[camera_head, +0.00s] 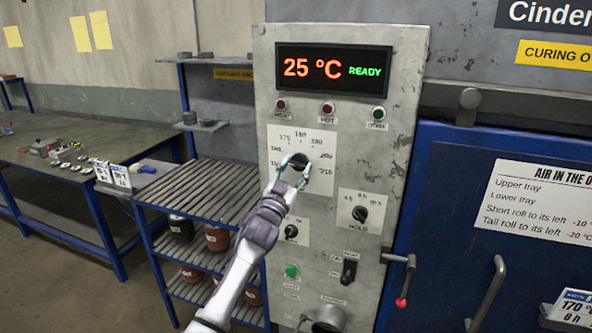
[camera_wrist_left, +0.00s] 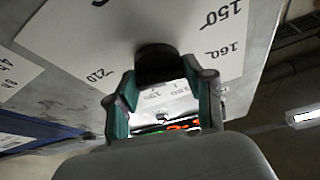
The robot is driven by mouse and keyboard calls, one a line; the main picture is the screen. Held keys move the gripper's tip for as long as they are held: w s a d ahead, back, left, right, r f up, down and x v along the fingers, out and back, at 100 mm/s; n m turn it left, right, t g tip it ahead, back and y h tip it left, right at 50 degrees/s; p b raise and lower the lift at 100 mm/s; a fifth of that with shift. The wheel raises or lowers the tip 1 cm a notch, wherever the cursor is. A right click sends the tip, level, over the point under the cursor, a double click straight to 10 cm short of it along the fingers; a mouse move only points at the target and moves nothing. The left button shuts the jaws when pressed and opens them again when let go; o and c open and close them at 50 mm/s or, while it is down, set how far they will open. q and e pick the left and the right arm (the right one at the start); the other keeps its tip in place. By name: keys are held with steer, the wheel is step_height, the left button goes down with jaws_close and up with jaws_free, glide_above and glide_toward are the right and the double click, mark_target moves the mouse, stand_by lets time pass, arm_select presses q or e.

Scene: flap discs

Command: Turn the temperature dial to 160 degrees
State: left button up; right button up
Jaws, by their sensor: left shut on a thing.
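The temperature dial (camera_head: 299,160) is a black knob on a white scale plate (camera_head: 321,139) of a grey control panel. The plate's numbers run around the knob, with 180 at the top and 210 at the lower right. My left gripper (camera_head: 293,169) reaches it from below left and is shut on the knob. In the left wrist view the dark knob (camera_wrist_left: 157,62) sits between my two fingers (camera_wrist_left: 164,92), with 150 and 160 at the upper right. The knob's pointer is not clear in either view. The display (camera_head: 333,68) reads 25 °C READY. My right gripper is not in view.
A smaller HOLD dial (camera_head: 362,214) and another small knob (camera_head: 291,231) lie lower on the panel. A lever with a red tip (camera_head: 401,302) sticks out at the panel's right. The blue oven door (camera_head: 450,190) is at the right; a slatted rack (camera_head: 205,190) is at the left.

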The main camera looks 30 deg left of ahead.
arm_select(q)
steer(key=shift+m+h, duration=0.6)
steer(key=shift+m, duration=0.7)
steer(key=o, duration=1.2)
steer(key=shift+c, duration=0.2)
steer(key=v, duration=1.2)
steer(key=shift+a, duration=0.1)
